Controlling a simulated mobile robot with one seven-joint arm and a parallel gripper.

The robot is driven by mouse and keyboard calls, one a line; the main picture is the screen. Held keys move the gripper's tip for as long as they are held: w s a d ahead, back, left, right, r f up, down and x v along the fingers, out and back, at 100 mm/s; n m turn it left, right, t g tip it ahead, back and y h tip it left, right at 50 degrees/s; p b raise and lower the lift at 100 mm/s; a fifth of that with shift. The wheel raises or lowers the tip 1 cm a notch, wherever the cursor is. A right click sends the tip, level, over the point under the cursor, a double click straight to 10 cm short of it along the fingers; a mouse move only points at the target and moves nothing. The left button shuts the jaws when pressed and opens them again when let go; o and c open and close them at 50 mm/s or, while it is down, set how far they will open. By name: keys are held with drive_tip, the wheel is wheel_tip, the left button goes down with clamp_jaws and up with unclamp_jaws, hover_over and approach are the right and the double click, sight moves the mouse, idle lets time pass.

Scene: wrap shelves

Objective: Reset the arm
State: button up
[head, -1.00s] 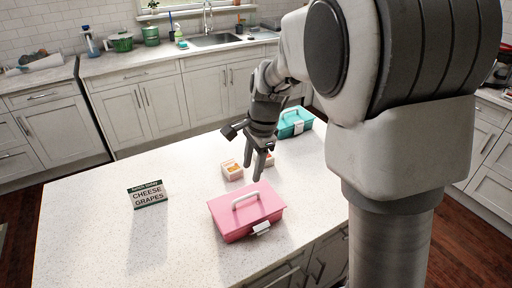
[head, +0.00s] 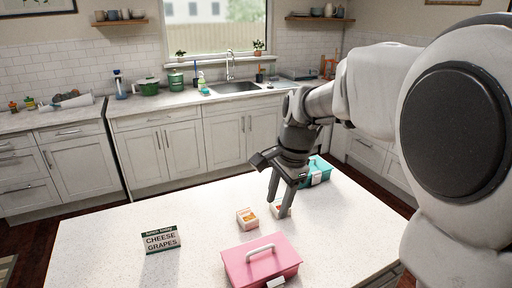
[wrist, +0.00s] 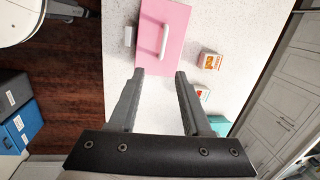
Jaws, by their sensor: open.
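My gripper (head: 281,190) is open and empty above the white island. It also shows in the wrist view (wrist: 159,74), with bare countertop between its fingers. A pink lunch box (head: 262,262) with a white handle stands shut at the front of the island. It also shows in the wrist view (wrist: 163,40), beyond the fingertips. A small white box with an orange label (head: 247,219) stands behind the pink box. A second small box (head: 284,211) stands beside it, partly hidden by my gripper in the head view. A teal lunch box (head: 318,172) stands behind my gripper.
A sign reading "CHEESE GRAPES" (head: 161,239) stands on the left of the island (head: 100,255). The countertop around the sign is mostly clear. Counters with a sink (head: 234,87) line the back.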

drive_tip(key=s+d+r+n+t, duration=0.1)
drive_tip(key=s+d+n+t, duration=0.1)
drive_tip(key=s+n, duration=0.4)
drive_tip(key=s+d+r+n+t+h, duration=0.1)
drive_tip(key=s+d+n, duration=0.3)
drive_tip(key=s, duration=1)
drive_tip(key=r+n+t, duration=0.1)
drive_tip(key=n, duration=0.1)
drive_tip(key=shift+d+r+n+h, duration=0.15)
drive_tip(key=shift+r+n+h, duration=0.1)
drive_tip(key=shift+n+h, duration=0.05)
